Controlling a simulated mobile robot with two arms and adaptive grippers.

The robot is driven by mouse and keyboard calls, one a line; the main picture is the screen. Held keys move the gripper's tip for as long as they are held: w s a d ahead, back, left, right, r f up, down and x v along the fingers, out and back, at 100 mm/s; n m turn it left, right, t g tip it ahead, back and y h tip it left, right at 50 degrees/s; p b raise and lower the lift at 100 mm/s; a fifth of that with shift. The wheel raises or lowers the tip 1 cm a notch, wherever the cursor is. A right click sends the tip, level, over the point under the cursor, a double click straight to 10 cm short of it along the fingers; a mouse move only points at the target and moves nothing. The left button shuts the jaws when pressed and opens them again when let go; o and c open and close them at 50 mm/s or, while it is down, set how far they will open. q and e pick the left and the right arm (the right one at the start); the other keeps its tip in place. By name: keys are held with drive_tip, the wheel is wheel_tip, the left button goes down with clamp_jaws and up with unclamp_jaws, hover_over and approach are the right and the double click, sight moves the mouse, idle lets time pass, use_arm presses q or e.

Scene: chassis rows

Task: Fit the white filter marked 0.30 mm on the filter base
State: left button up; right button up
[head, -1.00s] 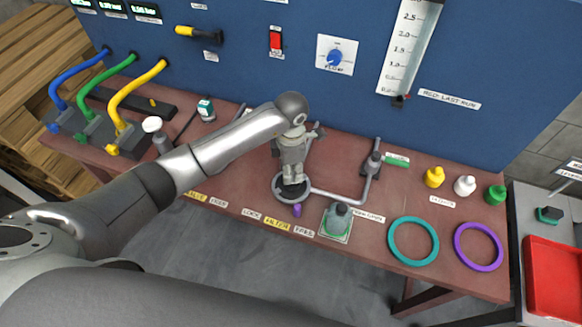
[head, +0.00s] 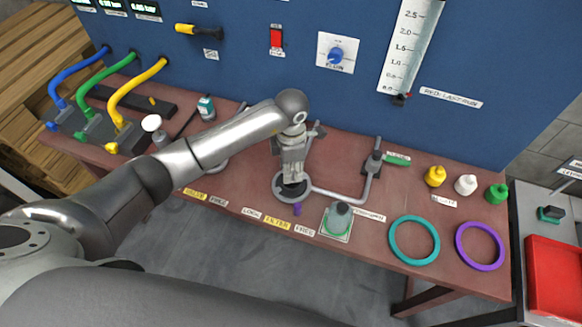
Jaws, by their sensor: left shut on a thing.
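The filter base appears to be the dark round seat with a grey rim (head: 284,196) at the table's front middle, with a purple lever (head: 297,209) on its front. My left gripper (head: 292,180) points down over this seat. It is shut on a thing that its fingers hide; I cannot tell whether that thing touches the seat. A small white piece (head: 466,185) stands at the right between a yellow piece (head: 435,176) and a green piece (head: 497,193). No 0.30 mm marking is legible. My right gripper is not in view.
A grey pipe (head: 337,196) runs right from the seat to an upright valve. A blue panel (head: 240,75) closes the back. A red tray (head: 555,280) is far right.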

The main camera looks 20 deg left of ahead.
use_arm(q)
drive_tip(key=shift+f, duration=0.15)
drive_tip(key=shift+f+b, duration=1.4)
drive_tip(key=shift+b, duration=0.1)
drive_tip(key=o, duration=1.1)
drive_tip(key=shift+r, duration=0.35)
wheel_tip(320, 180, up, 11)
drive_tip(key=shift+r, duration=0.2)
